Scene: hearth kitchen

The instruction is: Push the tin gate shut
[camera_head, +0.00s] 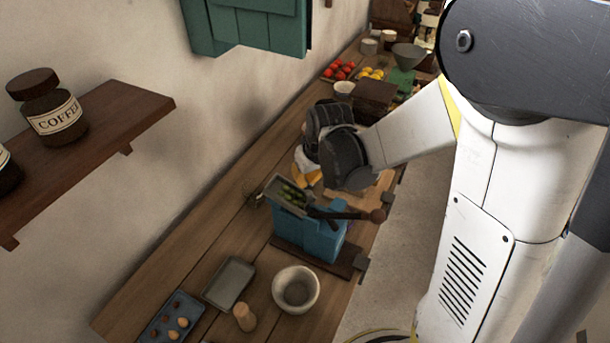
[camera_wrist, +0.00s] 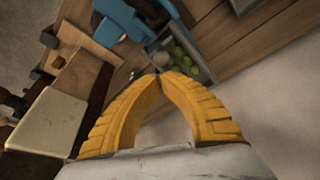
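A blue hand-cranked device (camera_head: 312,232) stands on the wooden counter, with a grey tin tray (camera_head: 272,184) holding green round pieces on top. The tray also shows in the wrist view (camera_wrist: 205,72), beside the blue body (camera_wrist: 122,18). I cannot pick out the tin gate for certain or tell its position. My gripper (camera_wrist: 163,75) has yellow fingers whose tips meet, with nothing seen between them. Its tips appear close to the tray in the wrist view. In the head view my gripper (camera_head: 310,177) is just behind the tray, partly hidden by my wrist; contact cannot be told.
A dark crank arm with a brown knob (camera_head: 377,216) sticks out right of the device. A pale bowl (camera_head: 296,290), grey tray (camera_head: 229,283) and wooden shaker (camera_head: 244,318) stand in front. A dark brown box (camera_head: 375,97) stands behind my wrist. The wall bounds the counter's left.

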